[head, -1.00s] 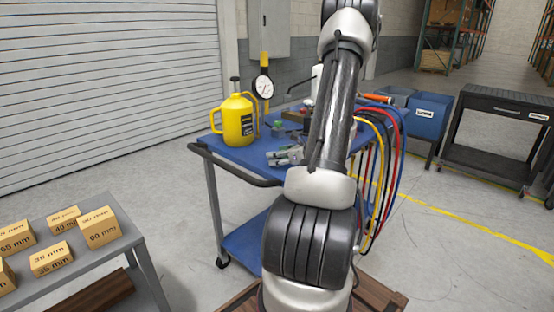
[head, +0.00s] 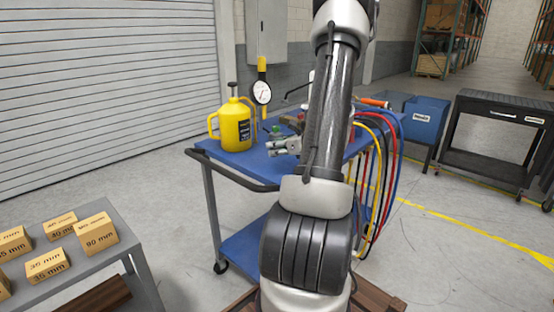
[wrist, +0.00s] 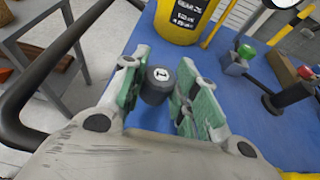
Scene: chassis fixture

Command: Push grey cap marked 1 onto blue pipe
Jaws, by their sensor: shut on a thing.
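A dark grey cap (wrist: 157,86) with a pale round label on its face sits between my fingers in the wrist view. The mark on the label is too small to read surely. My gripper (wrist: 160,68), with green-and-grey fingers, is shut on the cap over the blue cart top. In the head view my gripper (head: 281,147) shows small, left of my arm and right of the yellow jug; the cap cannot be made out there. I cannot pick out the blue pipe in either view.
The blue cart (head: 232,162) carries a yellow jug (head: 236,128), a dial gauge (head: 261,92) and small fixtures with green and red knobs (wrist: 246,52). Coloured hoses (head: 390,150) hang at its right side. A grey bench with boxes (head: 97,233) stands at left.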

